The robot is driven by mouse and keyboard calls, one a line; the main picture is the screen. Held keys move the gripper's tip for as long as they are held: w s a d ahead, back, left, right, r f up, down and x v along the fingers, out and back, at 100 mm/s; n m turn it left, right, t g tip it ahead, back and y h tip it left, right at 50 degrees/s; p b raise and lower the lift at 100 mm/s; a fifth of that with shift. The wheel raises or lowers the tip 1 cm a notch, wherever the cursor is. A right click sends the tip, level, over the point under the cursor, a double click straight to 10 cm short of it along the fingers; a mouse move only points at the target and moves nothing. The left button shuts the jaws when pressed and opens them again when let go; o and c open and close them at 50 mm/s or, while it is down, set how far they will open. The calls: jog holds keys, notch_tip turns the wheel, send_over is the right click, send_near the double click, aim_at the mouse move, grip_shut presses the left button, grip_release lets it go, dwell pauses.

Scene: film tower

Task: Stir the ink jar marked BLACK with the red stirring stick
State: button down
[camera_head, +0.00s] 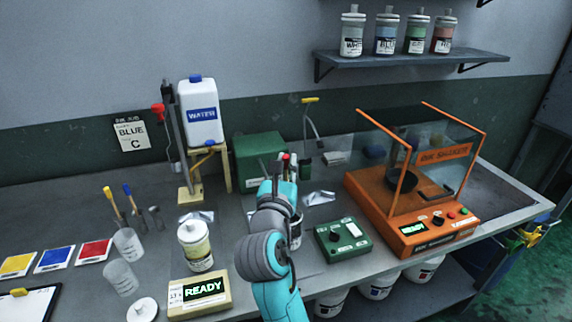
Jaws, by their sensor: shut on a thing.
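My gripper (287,168) is in the middle of the bench, seen from behind, with my arm reaching away from me. It is shut on the red stirring stick (286,157), of which only a small red end shows between the fingers. A jar (297,232) stands on the bench just behind my forearm, mostly hidden. Its label cannot be read, so I cannot tell if it is the BLACK jar. Whether the stick's lower end is in a jar is hidden by my gripper and wrist.
A jar with yellowish contents (195,246) stands left of my arm, behind a READY scale (200,294). The orange ink shaker (415,185) and green control box (342,240) are right. A green box (260,155) and WATER jug (201,112) stand behind. Clear cups (127,243) are left.

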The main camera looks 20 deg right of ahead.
jog(key=shift+r, duration=2.55)
